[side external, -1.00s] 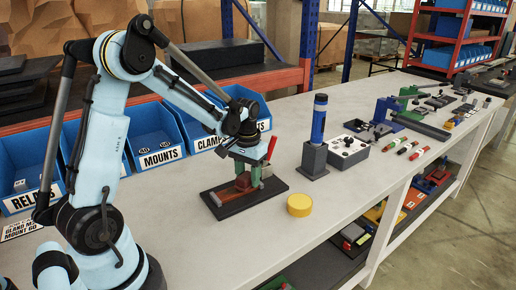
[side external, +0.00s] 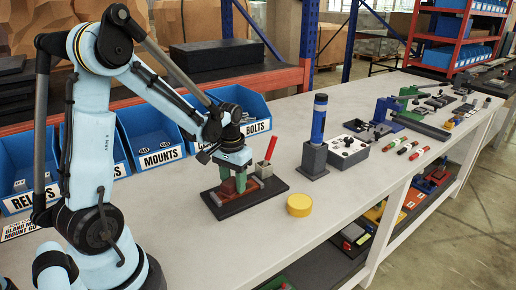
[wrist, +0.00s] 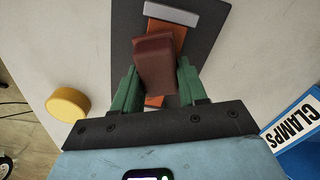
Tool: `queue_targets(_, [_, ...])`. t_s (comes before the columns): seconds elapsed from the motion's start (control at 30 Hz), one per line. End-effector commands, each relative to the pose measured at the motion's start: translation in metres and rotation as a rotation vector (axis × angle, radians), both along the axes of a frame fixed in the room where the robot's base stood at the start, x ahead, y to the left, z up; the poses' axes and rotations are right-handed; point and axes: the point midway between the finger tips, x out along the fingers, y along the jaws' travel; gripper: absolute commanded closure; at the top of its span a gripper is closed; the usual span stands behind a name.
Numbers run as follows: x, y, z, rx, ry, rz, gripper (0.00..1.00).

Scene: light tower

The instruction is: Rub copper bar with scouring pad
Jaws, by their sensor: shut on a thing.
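My gripper (side external: 233,183) has green fingers and is shut on a dark red scouring pad (wrist: 155,62). In the side view the pad (side external: 230,187) is low over the left part of the black base plate (side external: 272,190). The orange-brown copper bar (wrist: 154,101) lies on the plate (wrist: 202,35) under the pad. It shows at both ends of the pad in the wrist view, and its middle is hidden. The pad looks down on the bar, but I cannot see the contact itself.
A grey block (wrist: 172,14) crosses the bar's far end in the wrist view. A red stick (side external: 271,148) stands in a grey holder on the plate. A yellow round tub (side external: 299,205) is in front. A blue cylinder on a grey block (side external: 316,150) stands to the right. Blue bins line the back.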

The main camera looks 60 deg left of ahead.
Motion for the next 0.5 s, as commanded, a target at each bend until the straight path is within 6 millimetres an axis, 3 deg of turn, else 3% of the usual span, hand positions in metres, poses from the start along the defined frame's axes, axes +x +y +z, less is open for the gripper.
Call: queue_targets(0.5, [-0.036, 0.001, -0.002, -0.001, 0.008, 0.004, 1.00])
